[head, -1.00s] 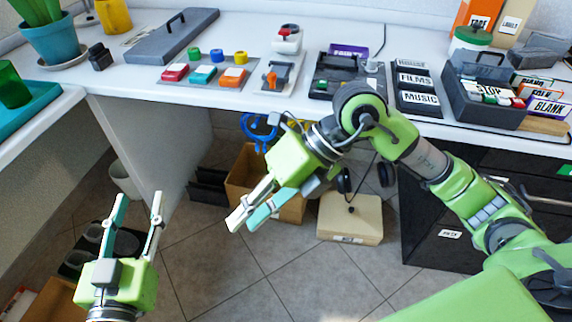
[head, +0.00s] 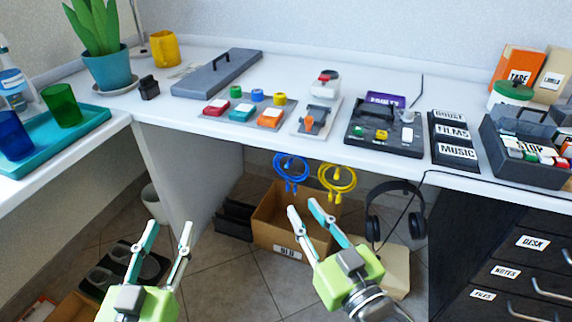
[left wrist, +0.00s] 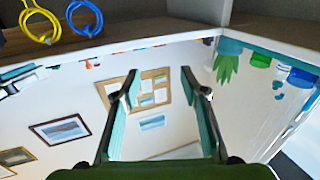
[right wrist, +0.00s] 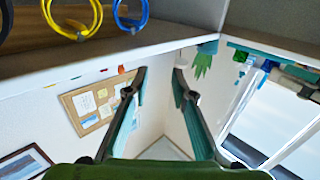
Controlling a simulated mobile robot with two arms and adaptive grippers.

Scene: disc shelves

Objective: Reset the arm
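My left gripper (head: 168,240) is low at the left of the head view, in front of the desk. Its fingers are spread and nothing is between them; the left wrist view also shows its fingers apart (left wrist: 158,85). My right gripper (head: 304,212) is low near the middle of the head view, in front of the cardboard box under the desk. Its fingers are parted and empty, and the right wrist view shows the gap between them (right wrist: 160,85). Both grippers are below the desk top and point up and away. The right arm beyond its wrist is out of view.
A cardboard box (head: 290,225) stands below.

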